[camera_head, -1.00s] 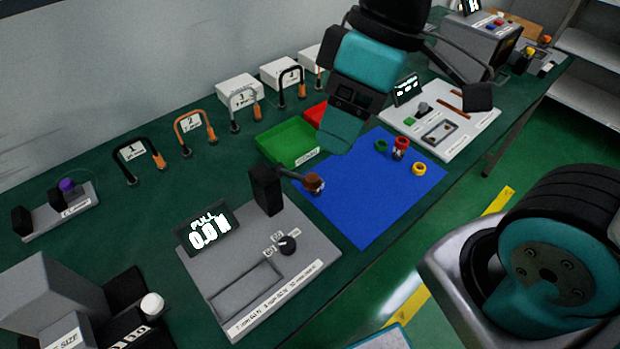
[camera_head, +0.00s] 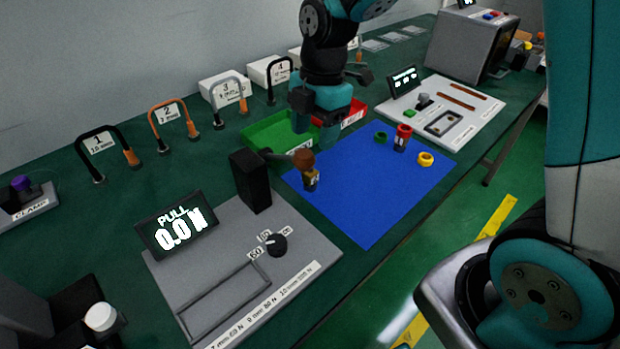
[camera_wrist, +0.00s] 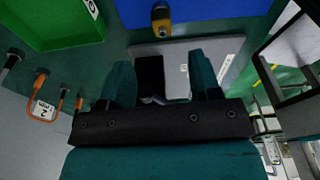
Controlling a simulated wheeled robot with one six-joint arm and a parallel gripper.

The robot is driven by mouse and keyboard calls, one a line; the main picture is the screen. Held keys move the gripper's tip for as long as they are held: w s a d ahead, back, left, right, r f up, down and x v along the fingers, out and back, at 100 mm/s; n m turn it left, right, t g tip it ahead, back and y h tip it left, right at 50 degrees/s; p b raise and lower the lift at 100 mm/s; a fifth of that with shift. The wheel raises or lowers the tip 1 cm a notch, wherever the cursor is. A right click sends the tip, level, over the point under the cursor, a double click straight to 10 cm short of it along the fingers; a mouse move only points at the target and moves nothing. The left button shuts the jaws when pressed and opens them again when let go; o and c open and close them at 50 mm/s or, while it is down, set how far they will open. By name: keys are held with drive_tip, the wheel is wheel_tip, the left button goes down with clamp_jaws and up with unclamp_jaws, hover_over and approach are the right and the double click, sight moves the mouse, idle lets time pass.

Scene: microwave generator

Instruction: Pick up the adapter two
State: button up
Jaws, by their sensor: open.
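The blue mat (camera_head: 365,210) holds several small pieces. A brown-topped, yellow-bodied adapter (camera_head: 311,182) with a small label stands on its left corner. A red cylinder (camera_head: 402,138) with a label stands at its far side, between a green ring (camera_head: 380,137) and a yellow ring (camera_head: 425,159). I cannot read which is adapter two. My gripper (camera_head: 314,130) is open and empty, pointing down over the green tray. In the wrist view its two teal fingers (camera_wrist: 164,82) are apart, and a yellow piece (camera_wrist: 161,20) shows beyond them at the top.
The green tray (camera_head: 262,133) and red tray (camera_head: 357,117) lie behind the mat. The grey pull tester (camera_head: 215,280) with its black post (camera_head: 251,181) stands left of the mat. A white panel (camera_head: 470,118) is to the right. Numbered cable loops line the back.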

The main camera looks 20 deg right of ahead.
sight(310, 172)
drive_tip(key=f, duration=0.6)
drive_tip(key=a+f, duration=0.1)
drive_tip(key=f, duration=0.2)
drive_tip(key=shift+s+a+f, duration=0.1)
drive_tip(key=shift+s+f, duration=0.1)
drive_tip(key=shift+s, duration=0.2)
drive_tip(key=shift+c, duration=0.4)
drive_tip(key=c, duration=1)
